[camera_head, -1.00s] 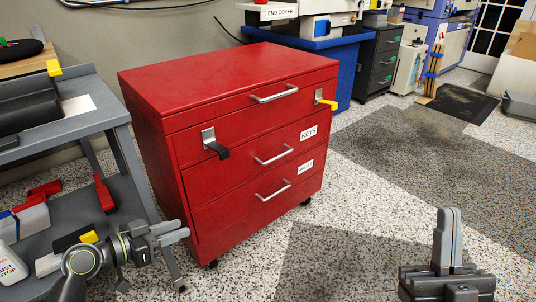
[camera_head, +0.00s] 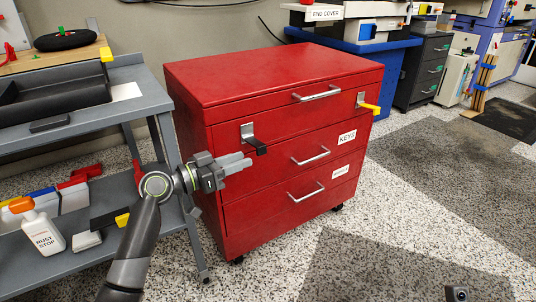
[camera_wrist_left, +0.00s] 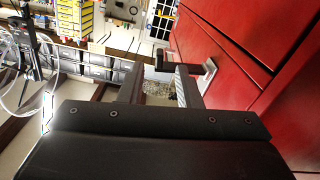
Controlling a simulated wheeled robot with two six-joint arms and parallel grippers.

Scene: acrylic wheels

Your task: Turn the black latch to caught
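The black latch (camera_head: 258,147) is at the upper left of the red cabinet's front (camera_head: 230,190), on a metal plate; its handle sticks out and points right and slightly down in the head view. My left gripper (camera_head: 236,163) is just left of and below it, fingers towards the cabinet front. In the left wrist view the left gripper (camera_wrist_left: 158,84) is open and empty; the black handle (camera_wrist_left: 162,62) shows beyond the gap between its fingers, near the right finger. I cannot tell if they touch. Only a small dark part of my right gripper (camera_head: 457,294) shows at the bottom edge.
A yellow latch (camera_head: 369,107) is at the cabinet's upper right. Drawer handles and a KEYS label (camera_head: 347,137) are on the front. A grey workbench (camera_head: 140,105) with a RUST STOP bottle (camera_head: 40,228) stands close on the left. The floor right of the cabinet is clear.

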